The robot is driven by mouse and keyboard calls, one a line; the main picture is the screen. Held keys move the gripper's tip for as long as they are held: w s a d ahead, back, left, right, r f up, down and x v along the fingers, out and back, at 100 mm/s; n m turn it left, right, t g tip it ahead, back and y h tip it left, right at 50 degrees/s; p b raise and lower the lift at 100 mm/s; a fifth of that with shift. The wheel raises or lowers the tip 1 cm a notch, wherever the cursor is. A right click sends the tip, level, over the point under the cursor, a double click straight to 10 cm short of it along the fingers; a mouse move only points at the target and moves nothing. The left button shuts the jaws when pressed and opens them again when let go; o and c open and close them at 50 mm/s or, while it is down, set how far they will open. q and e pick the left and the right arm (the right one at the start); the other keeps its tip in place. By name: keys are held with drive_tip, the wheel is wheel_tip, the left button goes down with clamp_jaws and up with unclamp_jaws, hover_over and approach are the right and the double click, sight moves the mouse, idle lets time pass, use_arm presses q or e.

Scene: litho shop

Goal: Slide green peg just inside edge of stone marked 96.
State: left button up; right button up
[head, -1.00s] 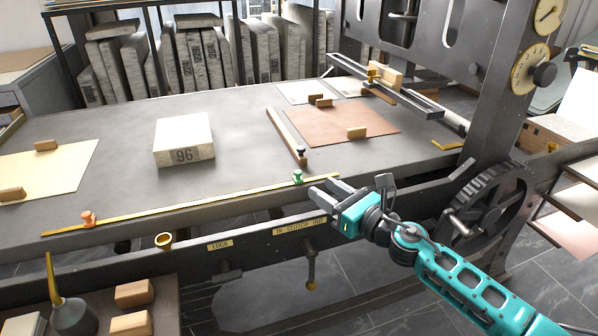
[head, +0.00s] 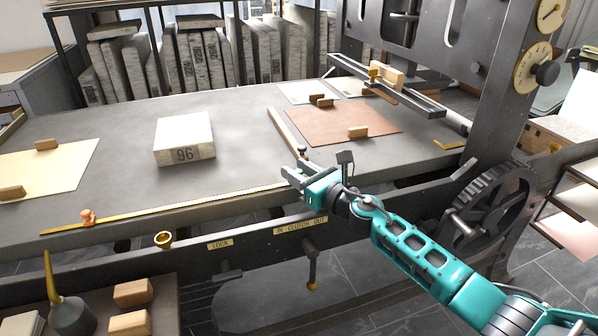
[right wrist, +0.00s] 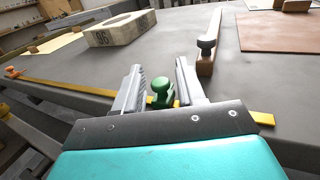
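The stone marked 96 (head: 182,135) lies on the grey press bed, its number facing the front; it is at the upper left in the right wrist view (right wrist: 118,30). The green peg (right wrist: 162,91) stands on the brass scale strip (head: 180,207) along the bed's front edge, to the right of the stone. My right gripper (head: 291,167) is open, with its fingers on either side of the peg and a gap visible in the right wrist view (right wrist: 158,70). In the head view the gripper hides the peg. My left gripper is not in view.
An orange peg (head: 88,217) sits near the strip's left end. A wooden bar with a dark knob (head: 286,132) lies just beyond my right gripper. A brown sheet (head: 340,126) and a cream sheet (head: 50,170) lie right and left. The bed before the stone is clear.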

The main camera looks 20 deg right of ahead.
sight(217, 198)
clamp_jaws()
idle(0.3)
drive_tip(key=a, duration=0.6)
drive_tip(key=a+p, duration=0.1)
drive_tip(key=a, duration=0.5)
drive_tip(key=a+p, duration=0.1)
drive_tip(key=a, duration=0.5)
drive_tip(key=shift+s+a, duration=0.3)
drive_tip(key=shift+a, duration=0.1)
drive_tip(key=shift+o, duration=0.4)
unclamp_jaws()
drive_tip(key=shift+d, duration=0.1)
